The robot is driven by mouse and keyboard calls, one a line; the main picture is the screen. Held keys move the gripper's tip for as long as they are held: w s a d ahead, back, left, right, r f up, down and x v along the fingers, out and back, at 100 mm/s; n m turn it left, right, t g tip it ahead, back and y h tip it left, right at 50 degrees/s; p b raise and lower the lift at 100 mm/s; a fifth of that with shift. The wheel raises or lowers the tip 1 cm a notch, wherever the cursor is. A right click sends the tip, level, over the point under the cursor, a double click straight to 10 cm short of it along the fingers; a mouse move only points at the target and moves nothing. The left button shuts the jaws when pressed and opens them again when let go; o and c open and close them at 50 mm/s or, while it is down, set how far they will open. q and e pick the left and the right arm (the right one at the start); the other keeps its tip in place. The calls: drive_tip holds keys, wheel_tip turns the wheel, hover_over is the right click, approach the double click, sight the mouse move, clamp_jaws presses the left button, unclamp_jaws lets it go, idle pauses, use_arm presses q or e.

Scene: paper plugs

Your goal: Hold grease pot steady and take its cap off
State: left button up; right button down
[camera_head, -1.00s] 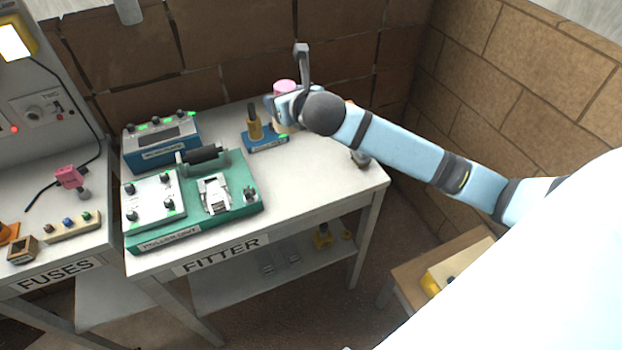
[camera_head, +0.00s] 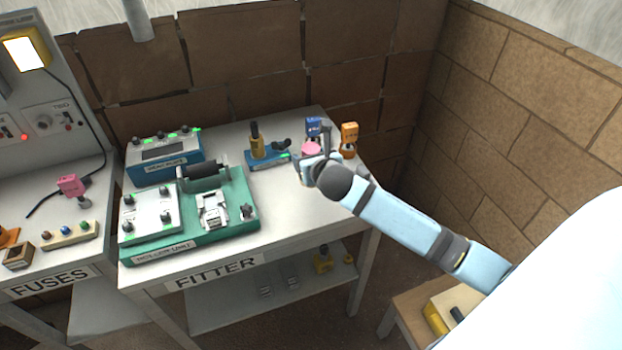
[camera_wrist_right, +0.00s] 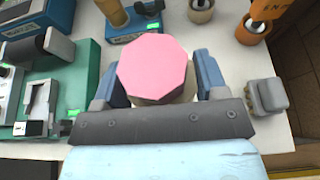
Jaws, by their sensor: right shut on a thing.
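A pale pot with a pink many-sided cap (camera_head: 311,149), which I take for the grease pot, is at the right end of the FITTER bench. The cap (camera_wrist_right: 155,66) is on top of the pot and hides most of it in the right wrist view. My right gripper (camera_head: 308,165) is shut on the pot. Its blue fingers lie on both sides of the pale body (camera_wrist_right: 165,98), below the cap. The pot looks upright and close to the bench top; I cannot tell whether it touches it. My left gripper is not in view.
Behind the pot stand a blue-topped item (camera_head: 313,127) and an orange-topped one (camera_head: 349,134). Left of it is a blue stand with a yellow cylinder (camera_head: 257,146), then the green roller unit (camera_head: 240,222). A grey block (camera_wrist_right: 268,96) sits right of the gripper.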

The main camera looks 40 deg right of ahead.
drive_tip(key=shift+f, duration=3.2)
drive_tip(key=shift+f, duration=0.15)
drive_tip(key=shift+c, duration=0.8)
unclamp_jaws()
